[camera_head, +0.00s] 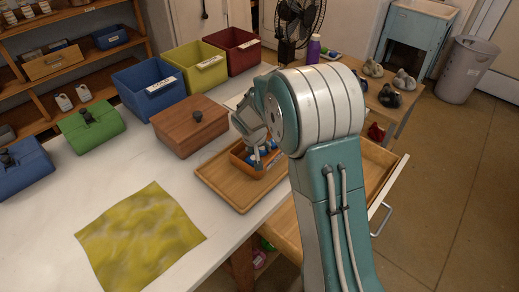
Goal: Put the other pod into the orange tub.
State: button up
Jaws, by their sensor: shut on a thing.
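The orange tub (238,157) stands on a wooden tray (222,188) at the table's right edge. Small blue shapes (254,161) show inside the tub, probably pods, but they are too small to tell apart. My gripper (260,161) points down at the tub, its fingertips over or inside it; I cannot tell how deep. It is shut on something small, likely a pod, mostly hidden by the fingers. My arm covers the area to the right of the tub.
A wooden box with a dark knob (187,127) stands left of the tray. Blue (150,87), yellow (195,68) and red (232,48) bins line the back. A yellow cloth (140,238) lies at the front. An open drawer (380,170) juts out right, behind my arm.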

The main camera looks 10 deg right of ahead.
jog(key=shift+s+d+f, duration=0.15)
jog(key=shift+s+f, duration=0.2)
jog(key=shift+f, duration=0.3)
jog(key=shift+c, duration=0.2)
jog(key=o, duration=1.2)
jog(key=shift+c, duration=0.2)
jog(key=shift+w+d, duration=0.1)
jog(key=shift+w+d, duration=0.1)
